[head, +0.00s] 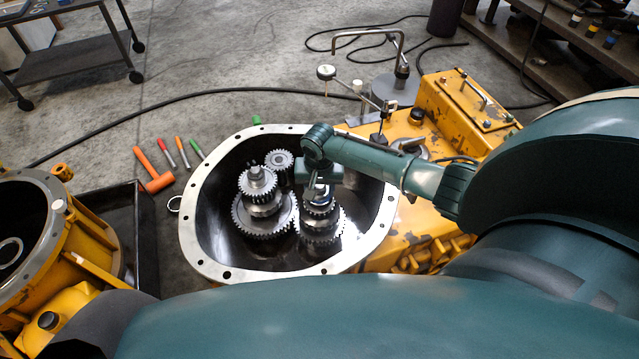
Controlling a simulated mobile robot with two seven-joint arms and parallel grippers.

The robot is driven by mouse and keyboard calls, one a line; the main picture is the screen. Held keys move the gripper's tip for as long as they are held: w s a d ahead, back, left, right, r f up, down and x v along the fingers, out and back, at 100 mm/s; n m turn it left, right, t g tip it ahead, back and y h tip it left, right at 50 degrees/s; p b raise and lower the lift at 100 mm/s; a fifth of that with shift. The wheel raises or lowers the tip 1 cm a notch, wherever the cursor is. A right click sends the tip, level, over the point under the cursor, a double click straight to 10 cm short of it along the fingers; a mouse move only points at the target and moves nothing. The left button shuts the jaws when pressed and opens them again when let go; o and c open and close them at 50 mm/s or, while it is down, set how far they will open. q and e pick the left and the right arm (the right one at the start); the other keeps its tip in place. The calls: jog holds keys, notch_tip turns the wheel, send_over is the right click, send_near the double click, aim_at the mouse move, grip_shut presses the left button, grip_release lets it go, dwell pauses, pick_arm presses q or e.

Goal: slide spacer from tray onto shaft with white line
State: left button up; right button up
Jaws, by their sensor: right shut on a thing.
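My right gripper (317,188) is over the right gear stack (321,222) inside the open yellow housing. It points down and is shut on a small metal spacer (318,191), mostly hidden by the fingers. The spacer is at the top of the right shaft; I cannot tell whether it is around the shaft or just above it. No white line can be made out on either shaft. A second gear stack (263,204) stands to the left. The black tray (145,225) is left of the housing. My left gripper is out of view.
The housing's pale bolted rim (207,262) surrounds the gears. A dial indicator (326,73) on a stand is behind it. An orange mallet (153,172) and several hand tools lie on the floor. Another yellow housing (62,235) is at the left.

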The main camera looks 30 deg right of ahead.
jog(key=shift+f, duration=0.2)
jog(key=o, duration=1.6)
